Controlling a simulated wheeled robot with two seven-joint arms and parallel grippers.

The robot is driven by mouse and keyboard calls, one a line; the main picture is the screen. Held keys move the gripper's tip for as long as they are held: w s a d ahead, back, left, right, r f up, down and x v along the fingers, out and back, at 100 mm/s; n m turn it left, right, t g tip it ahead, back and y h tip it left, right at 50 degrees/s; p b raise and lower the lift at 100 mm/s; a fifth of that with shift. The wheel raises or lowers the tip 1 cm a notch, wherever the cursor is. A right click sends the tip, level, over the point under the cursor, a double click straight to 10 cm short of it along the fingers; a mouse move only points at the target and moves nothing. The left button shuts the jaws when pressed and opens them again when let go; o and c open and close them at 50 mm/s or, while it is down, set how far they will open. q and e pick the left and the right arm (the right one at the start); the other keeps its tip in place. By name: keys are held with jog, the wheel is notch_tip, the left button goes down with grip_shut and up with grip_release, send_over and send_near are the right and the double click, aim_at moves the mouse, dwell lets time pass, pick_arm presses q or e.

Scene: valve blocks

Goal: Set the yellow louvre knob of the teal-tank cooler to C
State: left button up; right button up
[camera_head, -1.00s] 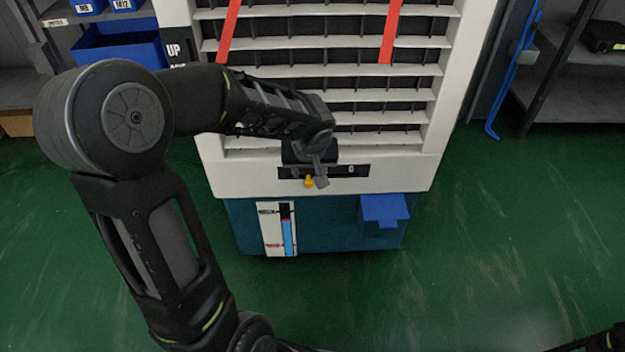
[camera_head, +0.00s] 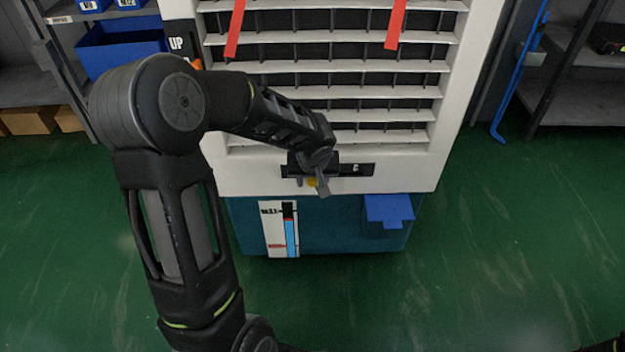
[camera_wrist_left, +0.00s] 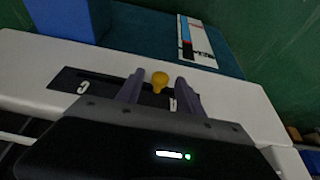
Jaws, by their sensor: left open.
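The cooler has a white louvred body (camera_head: 400,182) above a teal tank (camera_head: 335,235). The yellow louvre knob (camera_head: 312,182) sits on a dark strip (camera_head: 350,170) below the louvres, mostly hidden behind my left gripper (camera_head: 318,188) in the head view. In the left wrist view the knob (camera_wrist_left: 159,80) stands between the two fingers of my left gripper (camera_wrist_left: 159,92), near the letter A. The letter C is towards the other end of the strip. The fingers are open, one on each side of the knob, with small gaps visible.
A blue block-like part (camera_head: 388,210) juts from the tank's front right. A level gauge (camera_head: 281,230) is on its left. Blue bins (camera_head: 120,50) stand on shelving at the left, with more shelving (camera_head: 585,95) at the right. Green floor around the cooler is clear.

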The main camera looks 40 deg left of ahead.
pick_arm(q)
jog(key=shift+c, duration=0.3)
grip_shut()
dwell(1.1)
